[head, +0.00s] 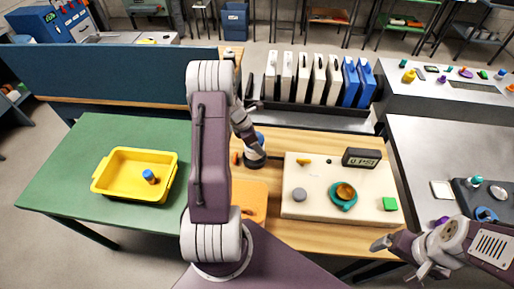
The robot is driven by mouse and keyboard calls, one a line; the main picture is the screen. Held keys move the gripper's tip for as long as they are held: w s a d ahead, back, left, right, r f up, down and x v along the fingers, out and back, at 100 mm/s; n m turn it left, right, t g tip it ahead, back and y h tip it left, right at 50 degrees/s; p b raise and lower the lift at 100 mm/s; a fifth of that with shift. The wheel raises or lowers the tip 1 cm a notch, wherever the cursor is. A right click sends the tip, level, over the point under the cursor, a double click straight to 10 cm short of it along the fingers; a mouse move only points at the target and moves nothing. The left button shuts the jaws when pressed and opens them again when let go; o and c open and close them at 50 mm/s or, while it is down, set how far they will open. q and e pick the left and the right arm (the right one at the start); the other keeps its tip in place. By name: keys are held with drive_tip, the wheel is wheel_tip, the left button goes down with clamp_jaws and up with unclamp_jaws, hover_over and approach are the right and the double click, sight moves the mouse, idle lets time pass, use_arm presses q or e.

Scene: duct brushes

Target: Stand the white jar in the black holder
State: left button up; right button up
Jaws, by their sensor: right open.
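I cannot make out a white jar for certain. A dark round base (255,162) on the wooden table may be the black holder; a blue and pale part shows above it, partly behind my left gripper. My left gripper (256,146) is beside and over this base, partly hidden by my arm; its jaws are too small to judge, and I cannot tell whether it touches anything. My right gripper (402,258) is open and empty at the lower right, in front of the table edge.
A cream board (324,208) holds a teal dish (336,202), a grey disc, a green block and a gauge display (361,158). A yellow tray (118,190) with a blue-orange object stands left. White and blue binders (318,78) stand behind. The green tabletop (75,180) has free room.

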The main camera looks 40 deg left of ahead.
use_arm(q)
wheel_tip(320, 180, down, 3)
drive_tip(key=shift+f, duration=0.3)
drive_tip(key=shift+f+b, duration=0.35)
drive_tip(key=o, duration=1.5)
drive_tip(key=shift+r, duration=0.15)
